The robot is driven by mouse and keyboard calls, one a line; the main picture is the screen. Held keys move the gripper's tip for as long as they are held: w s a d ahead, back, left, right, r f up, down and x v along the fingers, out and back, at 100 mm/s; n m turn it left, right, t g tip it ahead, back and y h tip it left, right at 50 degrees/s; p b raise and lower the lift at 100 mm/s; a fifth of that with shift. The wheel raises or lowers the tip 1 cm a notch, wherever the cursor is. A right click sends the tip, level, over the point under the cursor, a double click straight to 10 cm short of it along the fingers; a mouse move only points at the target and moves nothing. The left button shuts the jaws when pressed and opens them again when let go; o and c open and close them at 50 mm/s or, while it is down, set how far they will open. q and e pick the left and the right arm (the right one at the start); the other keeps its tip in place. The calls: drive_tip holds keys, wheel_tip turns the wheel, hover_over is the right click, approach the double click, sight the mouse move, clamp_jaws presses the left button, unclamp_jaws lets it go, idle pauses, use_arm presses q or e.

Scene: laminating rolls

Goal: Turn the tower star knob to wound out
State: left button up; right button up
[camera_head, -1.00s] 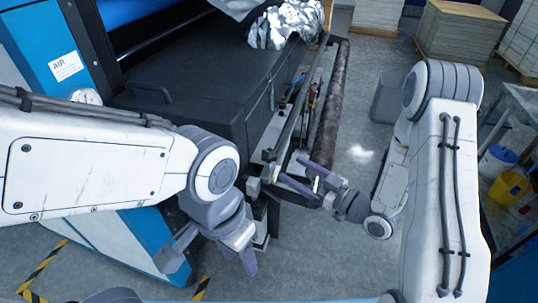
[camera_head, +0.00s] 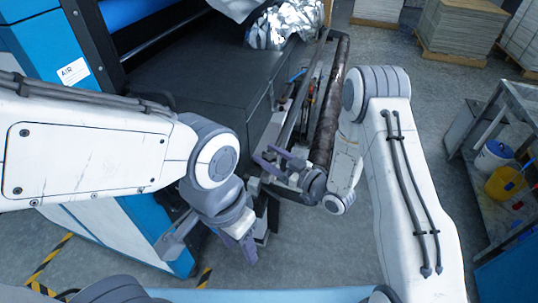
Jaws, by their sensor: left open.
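I cannot make out the tower star knob; it is hidden or too small near the close end of the machine's dark roller (camera_head: 329,110). My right gripper (camera_head: 270,160) is over the close end of the rails beside that roller. Its two purple-grey fingers point left and stand apart, with nothing seen between them. Whether it touches anything there is unclear. My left gripper (camera_head: 243,248) hangs lower, in front of the machine's corner, fingers pointing down. It is open and holds nothing visible.
The black machine cover (camera_head: 200,115) lies left of the rails, with crumpled silver foil (camera_head: 285,25) at its far end. A blue panel (camera_head: 50,45) stands at the left. A metal shelf with a yellow bucket (camera_head: 505,184) is at the right. Open floor lies between.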

clamp_jaws()
drive_tip(key=shift+n+g+y+b, duration=0.5)
drive_tip(key=shift+g+b, duration=0.1)
drive_tip(key=shift+n+g, duration=0.3)
drive_tip(key=shift+g, duration=0.1)
drive_tip(key=o, duration=0.5)
unclamp_jaws()
